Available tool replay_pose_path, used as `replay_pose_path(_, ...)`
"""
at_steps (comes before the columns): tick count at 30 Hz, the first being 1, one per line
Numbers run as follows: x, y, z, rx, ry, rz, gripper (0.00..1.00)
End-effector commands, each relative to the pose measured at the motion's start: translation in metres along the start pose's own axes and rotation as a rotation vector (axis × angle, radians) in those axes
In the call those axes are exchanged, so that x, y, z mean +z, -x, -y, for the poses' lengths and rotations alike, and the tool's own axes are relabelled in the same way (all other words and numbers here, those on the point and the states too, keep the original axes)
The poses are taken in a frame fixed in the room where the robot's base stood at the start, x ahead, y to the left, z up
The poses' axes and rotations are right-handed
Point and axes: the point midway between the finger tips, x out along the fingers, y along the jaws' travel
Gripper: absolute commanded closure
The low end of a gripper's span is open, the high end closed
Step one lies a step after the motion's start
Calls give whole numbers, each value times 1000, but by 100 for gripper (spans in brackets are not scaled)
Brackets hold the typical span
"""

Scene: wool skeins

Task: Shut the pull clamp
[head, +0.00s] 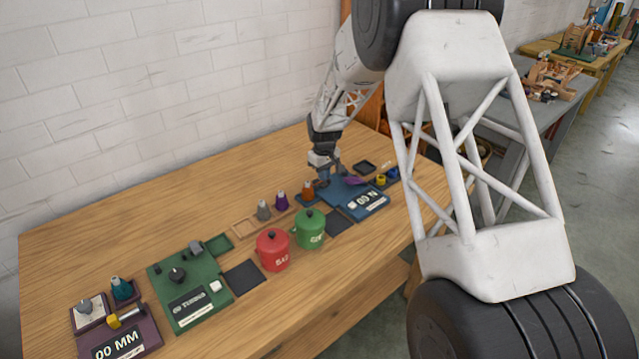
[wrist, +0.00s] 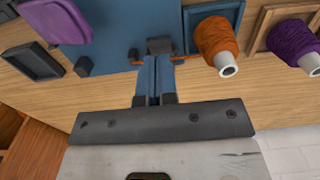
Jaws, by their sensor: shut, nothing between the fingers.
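The blue pull tester (head: 362,203), with a display reading 00 N, stands at the far right of the wooden table. A dark block (wrist: 160,45), which may be the pull clamp, sits at the edge of its blue plate (wrist: 110,40) in the wrist view. Short orange strand ends (wrist: 188,57) show on both sides of my fingers. A purple part (wrist: 62,18) lies on the plate to the left. My gripper (head: 324,182) is shut and empty; in the wrist view its blue fingertips (wrist: 154,60) are together right by the dark block, partly covering it. Whether the clamp is open cannot be told.
An orange skein (wrist: 215,40) and a purple skein (wrist: 292,42) stand close to the right of my fingers. A dark tray (wrist: 33,58) lies left. Red (head: 273,250) and green (head: 310,229) pots stand mid-table, with a green turns device (head: 190,290) farther left.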

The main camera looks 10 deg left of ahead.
Motion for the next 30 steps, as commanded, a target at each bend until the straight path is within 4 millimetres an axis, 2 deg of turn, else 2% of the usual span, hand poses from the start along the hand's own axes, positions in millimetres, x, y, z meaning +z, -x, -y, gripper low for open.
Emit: replay_pose_path(30, 0, -8, 0, 0, 0, 0, 100)
